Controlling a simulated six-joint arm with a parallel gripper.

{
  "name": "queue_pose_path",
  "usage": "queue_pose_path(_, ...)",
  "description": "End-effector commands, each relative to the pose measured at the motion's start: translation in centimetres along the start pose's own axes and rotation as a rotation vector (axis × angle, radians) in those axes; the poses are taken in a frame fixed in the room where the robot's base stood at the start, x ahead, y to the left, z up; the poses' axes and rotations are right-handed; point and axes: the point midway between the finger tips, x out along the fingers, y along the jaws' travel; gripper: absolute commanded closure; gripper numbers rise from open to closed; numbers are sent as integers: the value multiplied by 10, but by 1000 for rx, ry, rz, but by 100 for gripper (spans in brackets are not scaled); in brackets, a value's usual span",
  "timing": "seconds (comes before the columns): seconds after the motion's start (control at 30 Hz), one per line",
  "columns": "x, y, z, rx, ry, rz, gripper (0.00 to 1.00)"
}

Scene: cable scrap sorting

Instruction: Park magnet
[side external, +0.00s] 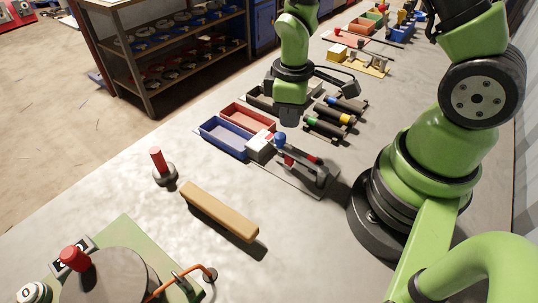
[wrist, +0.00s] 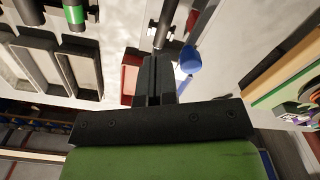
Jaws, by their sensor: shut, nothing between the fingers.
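The likely magnet is a grey round puck with an upright red handle (side external: 164,168). It stands alone on the bench at the left in the side view, and I cannot make it out in the wrist view. My gripper (side external: 289,119) is up above the bench near the trays, well to the right of and beyond the puck. Its fingers also show in the wrist view (wrist: 153,70), closed together and empty. I cannot tell which spot is the parking place.
A blue tray (side external: 222,148) and red tray (side external: 270,122) lie near a clamp fixture with a blue knob (side external: 280,138). Banded dark cylinders (side external: 327,128) lie behind it. A tan bar (side external: 220,211) lies before the puck. The bench between puck and trays is clear.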

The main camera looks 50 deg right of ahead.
Motion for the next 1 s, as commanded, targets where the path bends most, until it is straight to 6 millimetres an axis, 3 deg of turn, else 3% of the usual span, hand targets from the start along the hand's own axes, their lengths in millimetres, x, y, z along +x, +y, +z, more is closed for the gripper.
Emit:
queue_pose_path(0.13,17,0,0,1,-3,-2,100)
queue_pose_path(0.6,15,-46,-22,-4,1,0,100)
queue_pose_path(1.0,15,-87,-26,-4,0,0,100)
